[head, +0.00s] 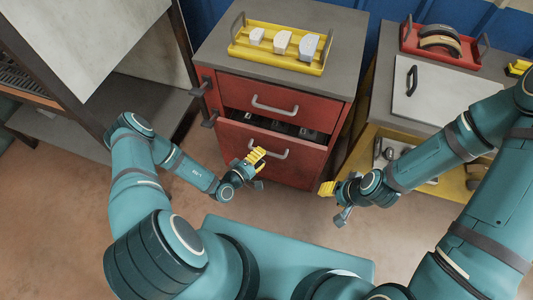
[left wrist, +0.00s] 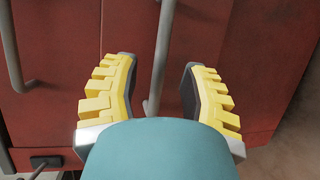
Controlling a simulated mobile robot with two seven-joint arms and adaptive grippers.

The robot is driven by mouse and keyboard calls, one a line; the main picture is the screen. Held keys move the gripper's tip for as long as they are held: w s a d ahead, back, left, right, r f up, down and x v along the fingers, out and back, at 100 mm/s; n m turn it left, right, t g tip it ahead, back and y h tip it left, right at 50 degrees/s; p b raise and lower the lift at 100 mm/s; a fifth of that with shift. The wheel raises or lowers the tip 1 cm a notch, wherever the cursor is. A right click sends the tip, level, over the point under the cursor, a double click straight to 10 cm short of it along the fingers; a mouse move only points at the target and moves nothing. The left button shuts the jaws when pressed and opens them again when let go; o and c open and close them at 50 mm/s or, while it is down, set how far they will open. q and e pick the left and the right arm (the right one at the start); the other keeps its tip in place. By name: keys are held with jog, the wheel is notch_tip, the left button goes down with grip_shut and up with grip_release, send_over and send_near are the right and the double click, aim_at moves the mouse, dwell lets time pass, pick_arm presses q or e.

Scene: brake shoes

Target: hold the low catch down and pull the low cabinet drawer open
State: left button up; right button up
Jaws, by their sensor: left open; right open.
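The red cabinet (head: 290,165) has two drawers. The low drawer (head: 235,138) stands partly open, with dark and grey parts showing inside. My left gripper (head: 257,158) is open at its grey handle (head: 281,155). In the left wrist view that handle (left wrist: 160,50) runs between the two yellow-backed fingers of the left gripper (left wrist: 158,85), with space on both sides. The low catch (head: 210,119) is a dark lever on the cabinet's left edge, with no gripper on it. My right gripper (head: 328,188) is open and empty, in front of the cabinet's right side.
The upper drawer (head: 235,92) is shut, with an upper catch (head: 201,88) beside it. A yellow tray (head: 245,50) with several pale blocks sits on top. A workbench with a red tray (head: 410,45) stands right, a grey shelf unit (head: 150,100) left. Floor in front is clear.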

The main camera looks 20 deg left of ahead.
aim_at(267, 152)
pick_arm(q)
jog(key=shift+b+x, duration=0.3)
jog(key=shift+x, duration=1.5)
pick_arm(e)
jog(key=shift+w+f, duration=0.1)
jog(key=shift+f, duration=0.35)
pick_arm(q)
grip_shut()
jog(key=shift+s, duration=0.1)
